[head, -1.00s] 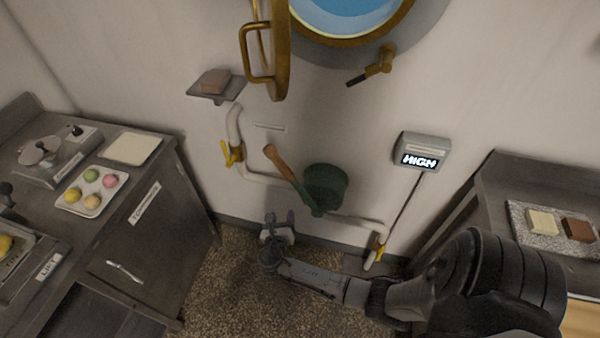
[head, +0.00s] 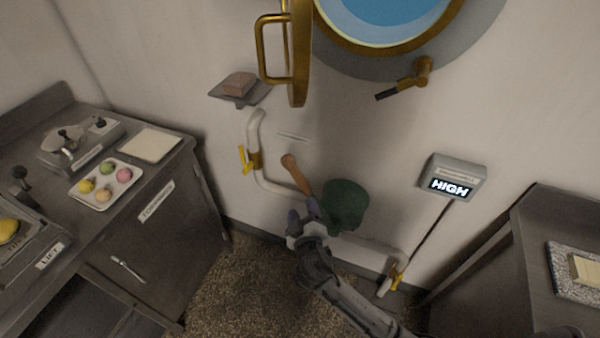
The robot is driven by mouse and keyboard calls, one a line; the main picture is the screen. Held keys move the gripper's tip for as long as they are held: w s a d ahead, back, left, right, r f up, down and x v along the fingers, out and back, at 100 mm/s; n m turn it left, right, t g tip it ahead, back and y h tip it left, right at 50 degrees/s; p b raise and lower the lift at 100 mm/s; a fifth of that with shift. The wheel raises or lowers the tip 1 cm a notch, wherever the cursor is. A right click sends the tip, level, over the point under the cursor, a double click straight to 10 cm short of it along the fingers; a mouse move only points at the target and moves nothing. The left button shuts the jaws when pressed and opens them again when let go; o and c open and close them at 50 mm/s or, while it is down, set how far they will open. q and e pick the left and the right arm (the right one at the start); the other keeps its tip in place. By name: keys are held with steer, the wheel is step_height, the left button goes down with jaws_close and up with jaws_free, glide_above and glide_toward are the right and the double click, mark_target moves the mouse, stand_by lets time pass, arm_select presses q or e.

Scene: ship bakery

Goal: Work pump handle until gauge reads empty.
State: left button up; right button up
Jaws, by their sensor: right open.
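The green pump (head: 345,205) is fixed low on the wall, with a white pipe on both sides. Its handle has a wooden grip (head: 296,172) that points up and left. The gauge (head: 452,182) on the wall to the right reads HIGH. My right gripper (head: 303,217) is open at the lower part of the handle, just left of the pump body, below the wooden grip. It hides the lower handle; I cannot tell whether it touches it. My left gripper is not in view.
Yellow valve levers sit on the pipe at left (head: 246,159) and lower right (head: 396,277). A small shelf (head: 254,97) with a brown block, an open brass porthole frame (head: 298,60) and a brass latch (head: 412,80) are above. Counters stand at left (head: 170,165) and right (head: 530,225).

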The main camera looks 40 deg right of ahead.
mark_target(296, 177)
steer(key=w+d+m, duration=0.1)
steer(key=w+d, duration=0.1)
steer(key=w, duration=0.2)
steer(key=w+d+m, duration=0.1)
steer(key=w+d, duration=0.2)
steer(key=w+d+m+b, duration=0.1)
steer(key=w+d, duration=0.1)
steer(key=w, duration=0.2)
steer(key=shift+w+d+m, duration=0.15)
steer(key=shift+w+m, duration=0.15)
steer(key=shift+w, duration=0.05)
steer(key=shift+c, duration=0.2)
jaws_close()
stand_by(0.5)
